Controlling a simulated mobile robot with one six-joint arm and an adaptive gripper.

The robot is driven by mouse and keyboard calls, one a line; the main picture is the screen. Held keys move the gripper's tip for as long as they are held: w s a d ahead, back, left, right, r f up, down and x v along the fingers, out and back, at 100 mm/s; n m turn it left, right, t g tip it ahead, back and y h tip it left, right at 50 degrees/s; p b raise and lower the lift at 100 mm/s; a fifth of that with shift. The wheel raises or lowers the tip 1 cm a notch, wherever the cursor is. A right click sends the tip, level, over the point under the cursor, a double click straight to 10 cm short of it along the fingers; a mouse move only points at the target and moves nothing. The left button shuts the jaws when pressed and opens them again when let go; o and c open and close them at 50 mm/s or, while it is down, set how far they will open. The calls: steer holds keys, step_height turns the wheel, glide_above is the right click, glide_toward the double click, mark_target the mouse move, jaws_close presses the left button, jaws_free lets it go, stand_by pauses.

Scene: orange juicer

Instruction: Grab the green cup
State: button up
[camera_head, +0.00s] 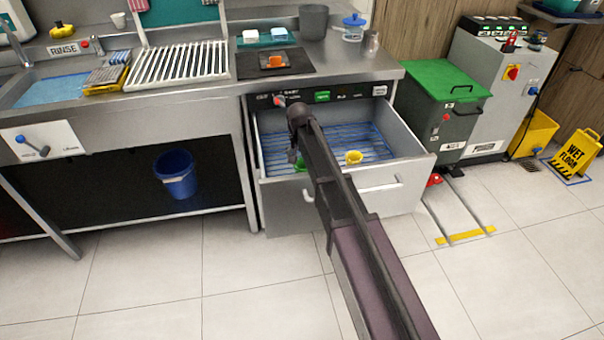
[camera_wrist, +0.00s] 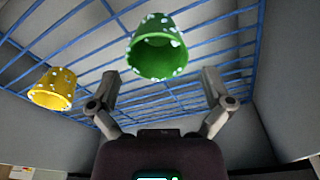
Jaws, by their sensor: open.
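The green cup (camera_wrist: 157,50) has pale spots and shows its dark open mouth in the wrist view. It is in the wire-racked drawer, just beyond and between the fingertips of my gripper (camera_wrist: 161,78). The fingers are spread apart with nothing between them, and I see no contact with the cup. In the head view the green cup (camera_head: 300,163) shows only as a small patch, mostly hidden by my arm. My gripper (camera_head: 293,157) hangs down into the open drawer there.
A yellow cup (camera_wrist: 52,91) stands on the blue wire rack (camera_wrist: 90,42); it also shows in the head view (camera_head: 354,157). The drawer's front (camera_head: 400,193) and side walls surround the rack.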

mark_target(302, 167)
steer(key=shift+f, duration=0.15)
stand_by(0.3)
steer(key=shift+w+d+f+b, duration=0.1)
steer(key=shift+w+f+b, duration=0.05)
steer(key=shift+f+b, duration=0.7)
steer(key=shift+w+d+f+b, duration=0.1)
steer(key=shift+w+f+b, duration=0.1)
steer(key=shift+f+b, duration=0.65)
steer(key=shift+w+f+b, duration=0.15)
steer(key=shift+f+b, duration=0.6)
steer(key=shift+b, duration=0.1)
steer(key=c, duration=0.8)
